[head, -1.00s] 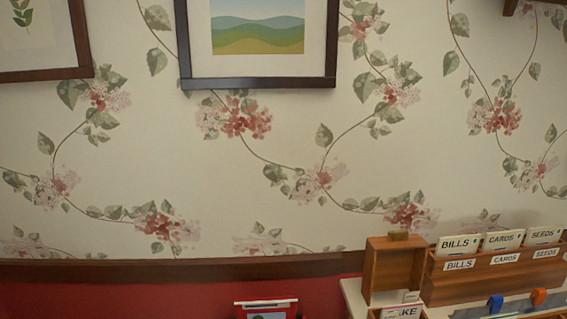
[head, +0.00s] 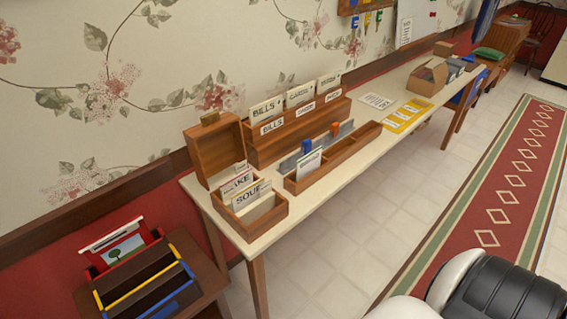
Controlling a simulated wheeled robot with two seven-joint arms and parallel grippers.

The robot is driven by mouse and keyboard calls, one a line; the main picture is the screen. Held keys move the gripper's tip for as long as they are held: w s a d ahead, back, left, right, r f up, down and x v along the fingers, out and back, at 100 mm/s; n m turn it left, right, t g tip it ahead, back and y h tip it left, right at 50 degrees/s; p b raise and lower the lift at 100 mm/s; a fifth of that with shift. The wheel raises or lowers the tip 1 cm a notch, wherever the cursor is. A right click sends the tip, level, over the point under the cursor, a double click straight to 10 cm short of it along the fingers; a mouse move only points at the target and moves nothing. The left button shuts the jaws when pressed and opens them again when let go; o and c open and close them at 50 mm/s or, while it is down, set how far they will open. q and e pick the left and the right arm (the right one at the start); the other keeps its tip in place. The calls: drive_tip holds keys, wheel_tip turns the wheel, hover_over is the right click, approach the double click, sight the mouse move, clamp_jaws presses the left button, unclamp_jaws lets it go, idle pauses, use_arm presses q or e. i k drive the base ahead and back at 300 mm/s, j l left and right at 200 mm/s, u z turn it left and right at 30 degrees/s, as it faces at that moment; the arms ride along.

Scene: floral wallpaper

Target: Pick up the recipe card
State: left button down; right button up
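A small open wooden box (head: 248,228) with a raised lid stands at the near left end of a long white table (head: 345,178). Cards stand upright in it: one card (head: 250,196) reads "SOUP", and a card behind it (head: 237,182) shows "AKE", its first part hidden. Another white card (head: 308,163) stands tilted in a long low wooden tray (head: 338,156); its print is too small to read. I cannot tell which one is the recipe card. Neither of my grippers is in view.
A wooden sorter (head: 297,127) with cards marked "BILLS" and others stands behind the tray. A low stand with a red holder (head: 122,243) and a divided box (head: 150,284) is at lower left. Open tiled floor (head: 330,255) and a red runner (head: 505,190) lie right of the table.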

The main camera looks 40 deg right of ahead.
sight(309, 163)
drive_tip(key=l+z, duration=0.1)
drive_tip(key=z, duration=0.75)
drive_tip(key=i+l+z, duration=0.1)
drive_tip(key=z, duration=0.35)
